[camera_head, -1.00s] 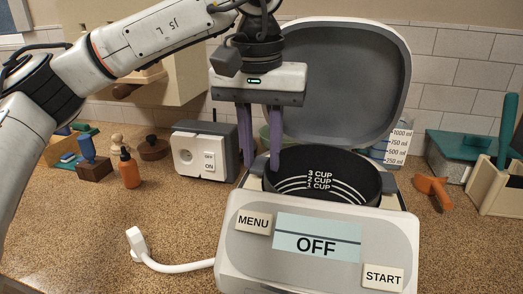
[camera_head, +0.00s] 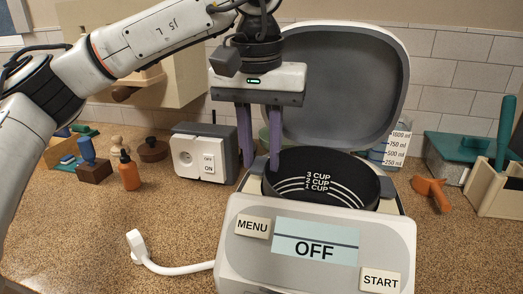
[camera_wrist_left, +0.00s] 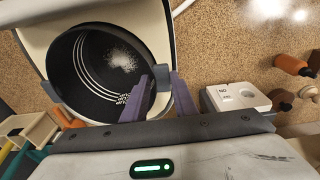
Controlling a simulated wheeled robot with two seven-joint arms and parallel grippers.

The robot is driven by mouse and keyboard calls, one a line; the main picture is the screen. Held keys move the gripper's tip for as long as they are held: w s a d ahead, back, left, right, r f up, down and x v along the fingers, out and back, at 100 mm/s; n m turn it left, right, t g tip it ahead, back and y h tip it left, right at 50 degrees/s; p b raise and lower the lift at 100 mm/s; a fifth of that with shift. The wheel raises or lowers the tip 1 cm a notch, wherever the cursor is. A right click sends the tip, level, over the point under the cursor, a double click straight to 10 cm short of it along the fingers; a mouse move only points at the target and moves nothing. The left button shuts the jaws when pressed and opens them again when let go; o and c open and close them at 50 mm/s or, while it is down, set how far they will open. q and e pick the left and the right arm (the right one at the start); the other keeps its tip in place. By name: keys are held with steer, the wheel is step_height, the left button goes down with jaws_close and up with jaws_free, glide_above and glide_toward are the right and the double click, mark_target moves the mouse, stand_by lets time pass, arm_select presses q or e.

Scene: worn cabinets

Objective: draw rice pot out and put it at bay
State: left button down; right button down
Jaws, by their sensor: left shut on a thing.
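The rice pot (camera_head: 322,190) is a dark round pot with white cup lines, seated in the white rice cooker (camera_head: 240,265). In the left wrist view the pot (camera_wrist_left: 88,85) shows white grains at its bottom. The cooker's grey lid (camera_head: 335,85) stands open behind it, and its display reads OFF. My left gripper (camera_head: 257,168) points down at the pot's left side. Its purple fingers are shut on the pot's edge, one inside and one outside, as the left wrist view also shows. The exact grip spot is partly hidden. My right gripper is out of view.
A white socket box (camera_head: 198,158) stands left of the cooker, with a white plug (camera_head: 135,243) lying in front. An orange bottle (camera_head: 129,172) is farther left. An orange tool (camera_head: 430,190) and a beige holder (camera_head: 485,192) stand right. The front-left counter is mostly clear.

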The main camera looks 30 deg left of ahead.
arm_select(q)
step_height(320, 180, up, 4)
steer(key=shift+f+p, duration=0.25)
steer(key=shift+p, duration=0.95)
step_height(320, 180, up, 8)
steer(key=p, duration=0.4)
steer(key=shift+p, duration=0.35)
steer(key=shift+r, duration=0.1)
